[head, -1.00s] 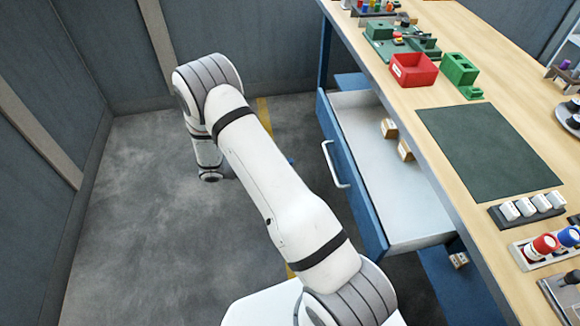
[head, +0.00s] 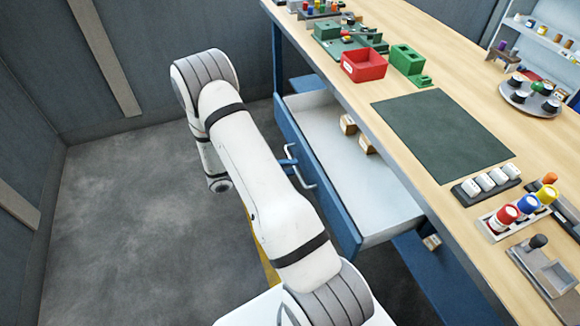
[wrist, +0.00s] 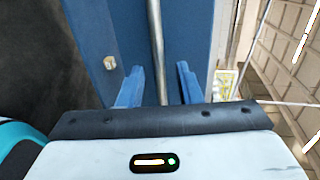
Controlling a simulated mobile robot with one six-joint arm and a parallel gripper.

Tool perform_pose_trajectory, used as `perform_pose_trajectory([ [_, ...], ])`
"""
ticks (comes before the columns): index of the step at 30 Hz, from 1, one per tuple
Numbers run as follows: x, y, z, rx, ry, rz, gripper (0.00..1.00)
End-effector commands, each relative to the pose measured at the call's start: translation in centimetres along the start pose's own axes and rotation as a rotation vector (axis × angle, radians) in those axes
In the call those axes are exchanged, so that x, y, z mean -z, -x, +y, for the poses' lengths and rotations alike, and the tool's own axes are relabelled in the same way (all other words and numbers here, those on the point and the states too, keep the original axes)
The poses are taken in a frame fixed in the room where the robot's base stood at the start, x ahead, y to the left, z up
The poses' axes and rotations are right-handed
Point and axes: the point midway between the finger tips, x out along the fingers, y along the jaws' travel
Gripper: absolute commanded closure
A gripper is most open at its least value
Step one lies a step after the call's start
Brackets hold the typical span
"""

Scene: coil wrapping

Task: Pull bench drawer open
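The blue bench drawer (head: 333,213) stands well out from under the worktop, and its pale inside shows in the head view. Its silver handle (head: 303,168) is a bar on the blue front. My gripper (head: 289,158) is at the handle's far part, mostly hidden behind my arm. In the wrist view, the two blue fingers of my gripper (wrist: 158,68) are apart. The handle bar (wrist: 157,35) runs between them, with a gap showing on each side.
Small brown boxes (head: 348,125) lie in the drawer. The wooden worktop (head: 365,107) carries a red bin (head: 363,66), a green mat (head: 440,132) and several holders. Grey floor (head: 130,220) is clear on the left.

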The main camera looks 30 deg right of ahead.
Motion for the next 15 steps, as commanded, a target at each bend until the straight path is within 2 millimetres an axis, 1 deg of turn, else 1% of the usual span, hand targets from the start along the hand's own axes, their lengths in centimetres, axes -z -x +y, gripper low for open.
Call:
perform_pose_trajectory([
  [3,0.05,-0.91,-0.01,0.001,0.001,0.001,0.68],
  [11,0.03,-1.1,0.03,0.0,0.001,0.0,0.68],
  [12,0.03,-1.1,0.03,0.0,0.001,0.0,0.69],
  [15,0.03,-1.14,0.02,0.0,0.001,0.001,0.77],
])
